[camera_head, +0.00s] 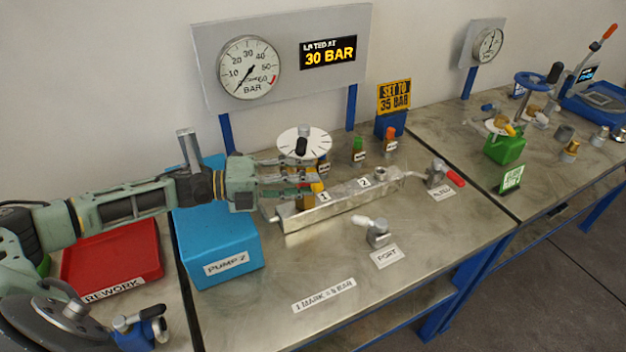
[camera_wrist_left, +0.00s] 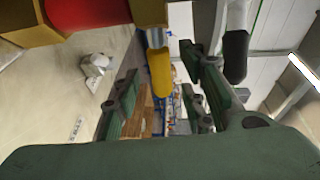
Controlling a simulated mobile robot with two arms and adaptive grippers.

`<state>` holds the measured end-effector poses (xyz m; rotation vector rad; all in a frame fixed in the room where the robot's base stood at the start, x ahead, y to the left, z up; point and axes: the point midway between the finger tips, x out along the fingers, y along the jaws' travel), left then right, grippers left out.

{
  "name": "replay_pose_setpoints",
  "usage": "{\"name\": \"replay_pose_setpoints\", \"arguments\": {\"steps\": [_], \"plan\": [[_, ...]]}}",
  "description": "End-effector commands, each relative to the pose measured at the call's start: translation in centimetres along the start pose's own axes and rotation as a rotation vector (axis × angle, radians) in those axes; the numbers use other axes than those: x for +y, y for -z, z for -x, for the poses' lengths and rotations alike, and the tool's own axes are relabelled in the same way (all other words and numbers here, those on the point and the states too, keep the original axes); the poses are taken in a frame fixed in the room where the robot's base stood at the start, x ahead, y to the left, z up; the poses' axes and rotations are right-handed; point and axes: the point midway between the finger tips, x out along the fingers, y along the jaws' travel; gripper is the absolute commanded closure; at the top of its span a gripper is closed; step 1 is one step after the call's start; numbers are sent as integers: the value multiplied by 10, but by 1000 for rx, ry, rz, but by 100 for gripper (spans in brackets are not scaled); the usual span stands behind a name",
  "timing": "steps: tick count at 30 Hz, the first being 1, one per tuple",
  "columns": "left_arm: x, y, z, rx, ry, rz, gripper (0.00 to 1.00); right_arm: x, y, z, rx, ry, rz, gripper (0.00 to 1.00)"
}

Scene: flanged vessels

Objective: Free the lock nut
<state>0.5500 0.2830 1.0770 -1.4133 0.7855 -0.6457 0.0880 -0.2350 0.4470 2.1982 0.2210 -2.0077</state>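In the head view a valve stands at position 1 of the silver manifold block (camera_head: 340,203), under a white dial (camera_head: 304,136) with a black knob (camera_head: 301,147). A yellow lever (camera_head: 317,187) juts from the valve below the dial; I take it to belong to the lock nut, whose body is mostly hidden by my fingers. My left gripper (camera_head: 317,174) reaches in from the left at the valve, under the dial. In the left wrist view its fingers are apart, with the yellow lever (camera_wrist_left: 160,72) between them and gaps on both sides.
A pressure gauge (camera_head: 249,68) stands behind, its needle low. The blue PUMP 2 box (camera_head: 220,245) lies below my left arm; a red REWORK tray (camera_head: 112,250) is left. A white-handled PORT valve (camera_head: 378,234) and red-handled valve (camera_head: 440,176) flank the block.

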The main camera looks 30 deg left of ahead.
Motion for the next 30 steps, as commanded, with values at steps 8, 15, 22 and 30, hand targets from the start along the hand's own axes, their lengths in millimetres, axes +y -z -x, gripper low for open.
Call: {"name": "replay_pose_setpoints", "arguments": {"steps": [8, 15, 22, 30], "plan": [[2, 0, 37, 1, -5, 1, 62, 0, 1, 0, 1, 0, 0, 62], [1, 0, 46, 2, -1, -1, 62, 0, 1, 0, 1, 0, 0, 62], [0, 0, 46, 1, -1, -1, 62, 0, 1, 0, 1, 0, 0, 62], [1, 1, 46, 2, 0, 0, 62, 0, 1, 0, 1, 0, 0, 62]]}}
